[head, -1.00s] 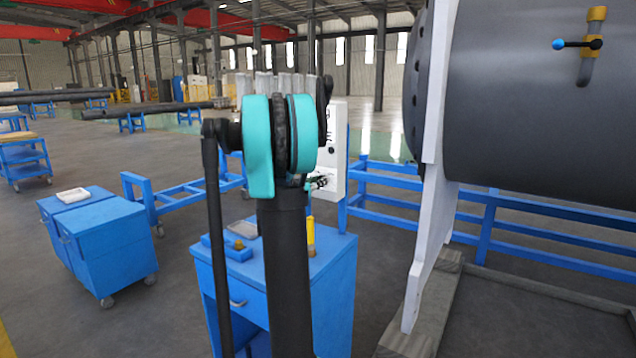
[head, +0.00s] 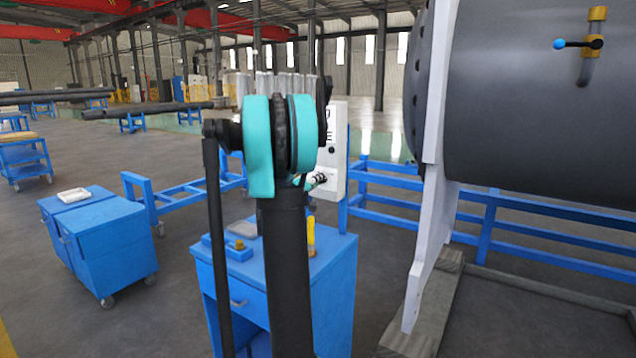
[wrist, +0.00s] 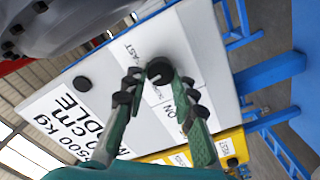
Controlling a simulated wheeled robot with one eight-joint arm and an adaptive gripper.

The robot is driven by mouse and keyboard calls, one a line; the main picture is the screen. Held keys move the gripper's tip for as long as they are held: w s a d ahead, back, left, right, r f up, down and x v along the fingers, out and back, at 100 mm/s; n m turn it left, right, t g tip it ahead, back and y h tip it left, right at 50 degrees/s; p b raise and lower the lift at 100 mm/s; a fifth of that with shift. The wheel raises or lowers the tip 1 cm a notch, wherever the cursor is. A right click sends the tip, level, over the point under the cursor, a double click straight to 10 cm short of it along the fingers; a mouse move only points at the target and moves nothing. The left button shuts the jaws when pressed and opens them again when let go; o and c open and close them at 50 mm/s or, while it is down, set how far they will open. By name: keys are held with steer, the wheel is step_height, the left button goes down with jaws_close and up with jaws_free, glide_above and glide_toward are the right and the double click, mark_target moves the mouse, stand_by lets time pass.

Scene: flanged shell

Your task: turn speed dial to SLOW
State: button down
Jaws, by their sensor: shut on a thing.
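The speed dial (wrist: 159,71) is a round black knob on a white control panel (wrist: 110,50) in the wrist view. My gripper (wrist: 160,77) has its two teal and black fingers on either side of the dial, shut on it. The word FAST shows beside the dial at the upper left. Smaller lettering below the dial is partly covered and hard to read. The dial's pointer mark cannot be made out. In the head view the white panel (head: 341,135) stands behind my arm, and my gripper (head: 321,180) shows small at its lower part.
A second black knob (wrist: 82,83) sits on the panel, and a yellow box (wrist: 233,145) borders it. In the head view, a blue cabinet (head: 335,275) stands below the panel. Blue rails (head: 540,220) and the large dark shell (head: 550,110) are to the right.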

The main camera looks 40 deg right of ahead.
steer(key=shift+f+n, duration=0.15)
steer(key=shift+n, duration=3.55)
steer(key=shift+a+n, duration=0.1)
steer(key=shift+n, duration=0.2)
steer(key=c, duration=1.2)
jaws_free()
steer(key=v, duration=1.2)
steer(key=shift+w, duration=0.1)
